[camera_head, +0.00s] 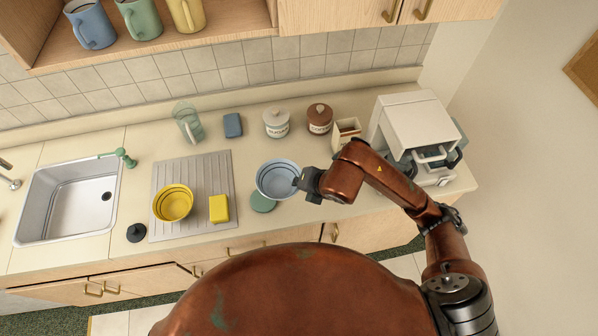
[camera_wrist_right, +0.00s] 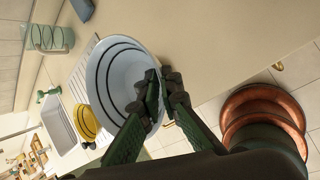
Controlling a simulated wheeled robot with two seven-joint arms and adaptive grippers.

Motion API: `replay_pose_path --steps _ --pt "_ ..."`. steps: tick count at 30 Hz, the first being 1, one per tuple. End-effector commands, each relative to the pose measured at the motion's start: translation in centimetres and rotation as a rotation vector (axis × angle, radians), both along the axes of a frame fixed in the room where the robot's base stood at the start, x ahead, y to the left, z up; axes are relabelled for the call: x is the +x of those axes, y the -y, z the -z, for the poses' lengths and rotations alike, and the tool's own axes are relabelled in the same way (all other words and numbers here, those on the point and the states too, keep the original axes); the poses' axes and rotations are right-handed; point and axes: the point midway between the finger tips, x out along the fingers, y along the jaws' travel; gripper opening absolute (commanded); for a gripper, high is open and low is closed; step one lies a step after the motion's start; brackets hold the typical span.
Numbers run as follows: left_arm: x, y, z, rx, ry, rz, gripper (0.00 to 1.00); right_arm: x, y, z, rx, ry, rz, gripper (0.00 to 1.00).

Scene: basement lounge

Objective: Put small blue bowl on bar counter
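The small blue bowl (camera_head: 277,179), pale blue with dark rings inside, is at the kitchen counter, right of the drying mat. It also shows large in the right wrist view (camera_wrist_right: 118,75). My right gripper (camera_head: 302,183) is at the bowl's right rim. In the right wrist view its fingers (camera_wrist_right: 152,95) are close together with the rim between them, shut on the bowl. I cannot tell whether the bowl touches the counter. My left gripper is not in view. No separate bar counter can be made out.
A green disc (camera_head: 263,203) lies beside the bowl. A yellow bowl (camera_head: 172,203) and yellow sponge (camera_head: 218,208) are on the ribbed mat (camera_head: 205,170). Two canisters (camera_head: 276,123) stand behind, and a white coffee machine (camera_head: 412,125) stands right. A sink (camera_head: 70,200) is at left.

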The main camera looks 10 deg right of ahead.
Motion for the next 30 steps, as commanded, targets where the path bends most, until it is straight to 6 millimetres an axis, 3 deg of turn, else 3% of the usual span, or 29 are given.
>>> replay_pose_path --steps 4,14,21,30 --pt "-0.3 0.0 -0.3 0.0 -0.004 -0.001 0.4 0.9 1.7 0.7 -0.003 -0.003 0.029 0.0" --pt "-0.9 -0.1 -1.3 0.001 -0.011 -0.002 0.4 4.5 8.6 4.2 -0.004 -0.006 0.029 0.0" --pt "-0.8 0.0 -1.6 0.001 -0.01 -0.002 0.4 5.8 11.2 8.1 -0.001 -0.005 0.026 0.0" --pt "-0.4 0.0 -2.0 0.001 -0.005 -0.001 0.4 6.5 12.5 10.5 0.001 -0.005 0.024 0.0"
